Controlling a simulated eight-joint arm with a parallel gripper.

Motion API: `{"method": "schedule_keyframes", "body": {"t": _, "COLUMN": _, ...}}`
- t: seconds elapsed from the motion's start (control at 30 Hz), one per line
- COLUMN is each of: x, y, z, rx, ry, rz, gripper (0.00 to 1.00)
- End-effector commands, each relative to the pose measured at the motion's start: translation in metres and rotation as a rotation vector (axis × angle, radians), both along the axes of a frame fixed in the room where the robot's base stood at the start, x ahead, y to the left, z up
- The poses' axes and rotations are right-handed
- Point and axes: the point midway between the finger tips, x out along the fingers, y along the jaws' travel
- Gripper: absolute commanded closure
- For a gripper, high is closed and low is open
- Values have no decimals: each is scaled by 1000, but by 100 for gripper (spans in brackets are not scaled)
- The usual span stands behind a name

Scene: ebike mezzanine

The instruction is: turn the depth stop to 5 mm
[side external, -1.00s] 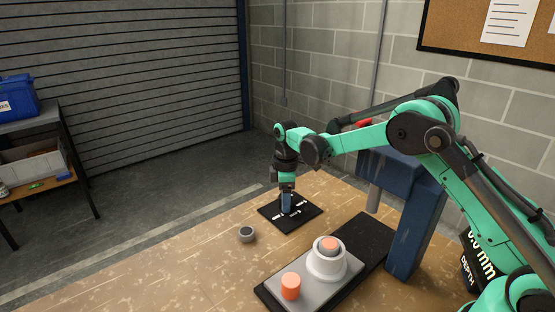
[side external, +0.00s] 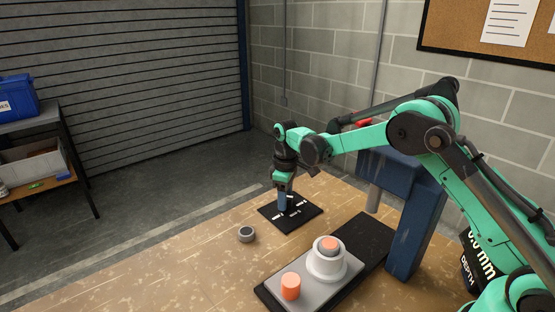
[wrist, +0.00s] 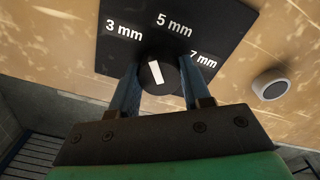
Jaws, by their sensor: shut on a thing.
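The depth stop is a round black knob (wrist: 166,86) with a white pointer bar, on a black plate (wrist: 195,15) marked 3 mm, 5 mm and 7 mm. In the wrist view the pointer aims up and slightly left, between the 3 mm and 5 mm marks. My gripper (wrist: 158,82) is shut on the knob, with one blue finger on each side. In the side view my gripper (side external: 283,203) points straight down onto the plate (side external: 305,212) and hides most of the knob.
A small grey round part (side external: 246,234) lies on the wooden table left of the plate. A grey block with a white ring (side external: 327,265) and an orange cylinder (side external: 290,286) stands nearer. A blue press column (side external: 415,225) rises at right. A partly hidden depth display (side external: 480,256) shows 0.0 mm.

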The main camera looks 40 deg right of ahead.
Motion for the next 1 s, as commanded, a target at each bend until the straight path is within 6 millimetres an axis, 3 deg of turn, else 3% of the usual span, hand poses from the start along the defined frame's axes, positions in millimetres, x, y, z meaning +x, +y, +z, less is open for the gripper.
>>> {"method": "schedule_keyframes", "body": {"t": 0.5, "x": 0, "y": 0, "z": 1, "rx": 0, "ry": 3, "rz": -449, "gripper": 100}}
{"method": "schedule_keyframes", "body": {"t": 1.0, "x": -1, "y": 0, "z": 1, "rx": -1, "ry": 4, "rz": -641, "gripper": 100}}
